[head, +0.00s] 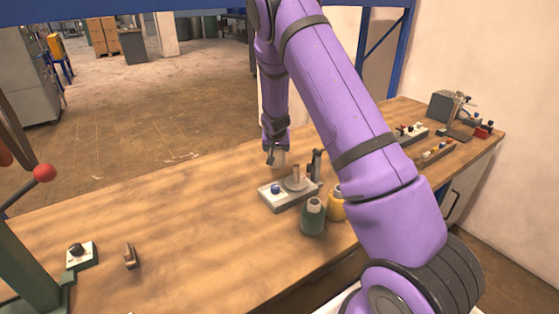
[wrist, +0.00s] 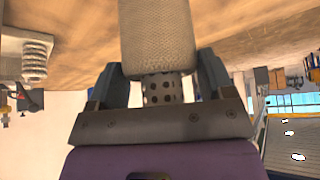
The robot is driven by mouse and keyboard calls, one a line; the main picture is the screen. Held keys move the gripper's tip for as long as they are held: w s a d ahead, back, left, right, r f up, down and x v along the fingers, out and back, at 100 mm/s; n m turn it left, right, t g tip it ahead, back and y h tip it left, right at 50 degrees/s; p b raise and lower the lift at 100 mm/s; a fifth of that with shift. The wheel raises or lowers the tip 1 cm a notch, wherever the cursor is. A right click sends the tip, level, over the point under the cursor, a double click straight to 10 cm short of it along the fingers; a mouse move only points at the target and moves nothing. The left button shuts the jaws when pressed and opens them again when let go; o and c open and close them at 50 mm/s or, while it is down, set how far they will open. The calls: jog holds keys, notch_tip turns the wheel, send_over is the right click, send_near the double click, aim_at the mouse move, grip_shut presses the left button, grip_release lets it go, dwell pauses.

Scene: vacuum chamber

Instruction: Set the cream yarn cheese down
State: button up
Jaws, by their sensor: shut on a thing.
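The cream yarn cheese (wrist: 158,38) fills the top middle of the wrist view, wound on a perforated metal tube (wrist: 160,90). My gripper (wrist: 161,75) has one finger on each side of it and is shut on it. In the head view my gripper (head: 275,155) points down over the wooden bench (head: 180,200), behind a grey fixture. Only a small pale part of the cheese (head: 280,158) shows there. I cannot tell whether the cheese touches the bench top.
The grey fixture (head: 284,200) has a blue knob and upright posts. A green yarn cheese (head: 313,219) and a yellow one (head: 336,208) stand in front of it. A knob box (head: 81,254) and small clip (head: 129,256) lie left. The bench's middle left is clear.

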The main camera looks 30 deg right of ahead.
aim_at(276, 157)
jog(key=shift+f, duration=2.3)
jog(key=shift+f, duration=0.15)
jog(key=o, duration=1)
